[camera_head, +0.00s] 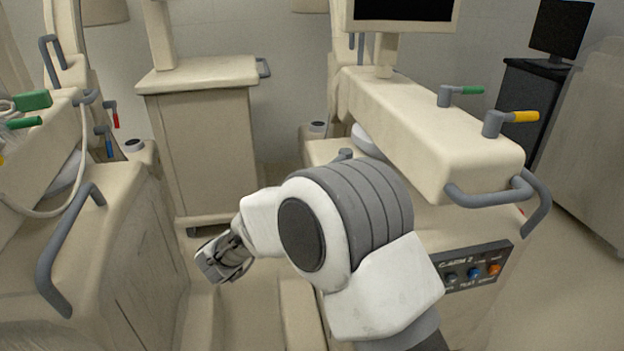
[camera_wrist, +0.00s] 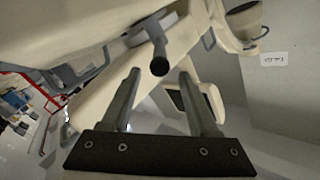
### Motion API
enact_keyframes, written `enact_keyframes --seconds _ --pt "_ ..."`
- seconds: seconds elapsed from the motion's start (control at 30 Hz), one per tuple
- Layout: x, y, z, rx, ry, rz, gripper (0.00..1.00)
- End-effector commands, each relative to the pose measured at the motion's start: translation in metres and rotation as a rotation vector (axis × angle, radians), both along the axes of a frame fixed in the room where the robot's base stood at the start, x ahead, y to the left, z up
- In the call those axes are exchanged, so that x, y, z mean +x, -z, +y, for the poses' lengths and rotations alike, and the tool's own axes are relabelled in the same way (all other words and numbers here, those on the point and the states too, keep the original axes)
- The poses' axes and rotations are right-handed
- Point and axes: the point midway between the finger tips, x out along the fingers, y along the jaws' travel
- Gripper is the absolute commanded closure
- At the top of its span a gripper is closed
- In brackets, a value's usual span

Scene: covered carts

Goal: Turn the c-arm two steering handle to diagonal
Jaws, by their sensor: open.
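The c-arm two cart, with a panel marked C-ARM 2 (camera_head: 472,268), stands at the right in the head view. On its top are a green-tipped handle (camera_head: 462,92) and a yellow-tipped handle (camera_head: 508,121). I cannot tell which handle is the steering handle. My gripper (camera_head: 224,260) hangs low in front of the middle cart, left of the c-arm two cart. In the wrist view my gripper (camera_wrist: 160,82) is open and empty. A dark handle with a round end (camera_wrist: 159,64) shows ahead, in line with the finger gap; its distance is unclear.
Another cream cart with a grey rail (camera_head: 68,245) stands at the left. A middle cart (camera_head: 205,150) stands behind my gripper. A grey rail (camera_head: 490,197) juts from the c-arm two cart. Floor shows at the lower right. My arm covers part of the c-arm two cart.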

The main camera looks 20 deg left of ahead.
Motion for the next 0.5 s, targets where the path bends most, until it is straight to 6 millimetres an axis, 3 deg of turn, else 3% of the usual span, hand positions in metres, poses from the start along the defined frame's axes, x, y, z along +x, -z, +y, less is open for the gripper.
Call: enact_keyframes --seconds 0.2,0.5 --pt "-0.048 -0.001 0.009 0.0 -0.003 0.001 0.39" --pt "-0.076 0.0 0.013 0.0 0.0 0.0 0.39"
